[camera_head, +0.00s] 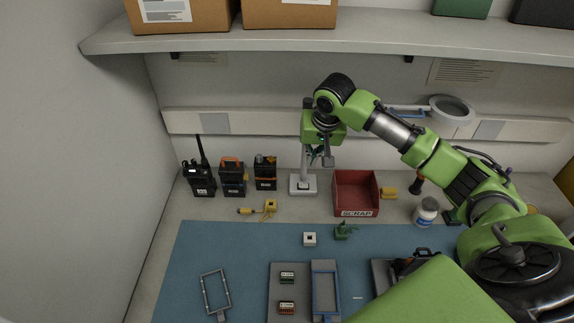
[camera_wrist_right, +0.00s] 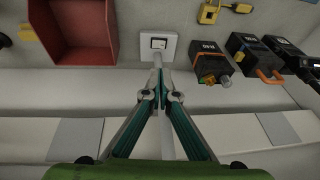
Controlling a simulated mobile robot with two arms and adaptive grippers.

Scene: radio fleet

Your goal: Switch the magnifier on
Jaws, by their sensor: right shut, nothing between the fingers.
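The magnifier has a white ring-shaped head (camera_head: 452,108) at the back right, with a blue arm piece beside it; no glow shows in its lens. Its pale post stands on a square white base (camera_head: 303,185), also in the right wrist view (camera_wrist_right: 170,58). My right gripper (camera_head: 327,160) is shut and empty, above the base and close to the post. In the wrist view its fingertips (camera_wrist_right: 158,70) point toward the switch; I cannot tell whether they touch it. My left gripper is out of view.
A red scrap bin (camera_head: 356,193) stands right of the base. Several radios, including an orange-topped one (camera_head: 232,177), stand left. A white bottle (camera_head: 426,212) is farther right. A blue mat (camera_head: 200,245) with trays lies in front; a shelf (camera_head: 380,42) overhangs the back.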

